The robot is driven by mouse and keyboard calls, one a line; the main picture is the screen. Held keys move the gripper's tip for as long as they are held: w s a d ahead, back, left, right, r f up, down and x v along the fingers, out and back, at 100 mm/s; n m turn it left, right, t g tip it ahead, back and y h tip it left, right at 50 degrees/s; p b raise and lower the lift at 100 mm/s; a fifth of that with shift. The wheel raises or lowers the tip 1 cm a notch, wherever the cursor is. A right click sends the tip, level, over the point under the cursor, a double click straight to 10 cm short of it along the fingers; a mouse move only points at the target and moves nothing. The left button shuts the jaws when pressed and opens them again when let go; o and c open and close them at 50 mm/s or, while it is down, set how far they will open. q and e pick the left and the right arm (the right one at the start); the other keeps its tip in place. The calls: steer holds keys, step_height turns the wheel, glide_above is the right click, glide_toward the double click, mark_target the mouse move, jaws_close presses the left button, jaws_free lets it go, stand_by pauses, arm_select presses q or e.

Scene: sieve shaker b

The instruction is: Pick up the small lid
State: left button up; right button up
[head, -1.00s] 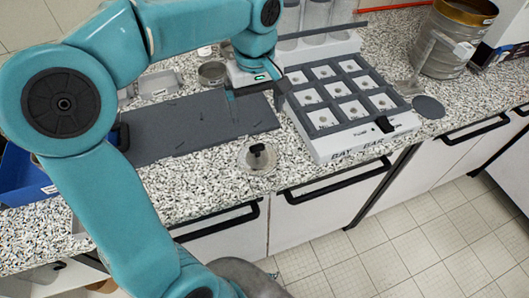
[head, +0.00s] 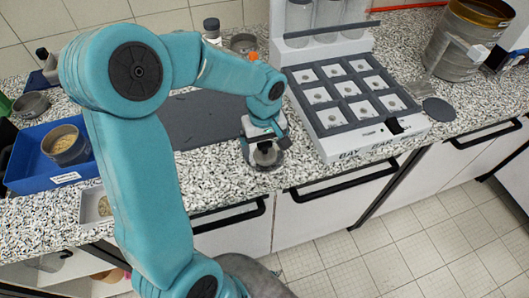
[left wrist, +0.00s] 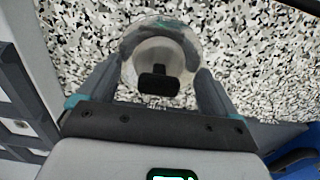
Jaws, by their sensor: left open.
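The small lid (head: 266,155) is a clear round disc with a black knob, lying on the speckled counter near its front edge. It also shows in the left wrist view (left wrist: 160,52), its black knob (left wrist: 158,82) between my fingers. My left gripper (head: 265,152) is open, low over the lid, with one finger on each side of it. In the left wrist view the left gripper (left wrist: 155,90) shows both fingers apart. Whether the fingers touch the lid cannot be told. My right gripper is not in view.
A white shaker unit (head: 330,152) with a grid of square cells stands close right of the lid. A dark grey mat (head: 205,118) lies behind left. A blue tray (head: 28,165) holding a sieve bowl (head: 65,148) is at the far left. A dark disc (head: 440,109) lies right.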

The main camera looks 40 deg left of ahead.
arm_select(q)
steer(key=shift+w+f, duration=0.1)
steer(key=shift+f, duration=0.05)
steer(key=c, duration=1.2)
steer(key=shift+c, duration=0.2)
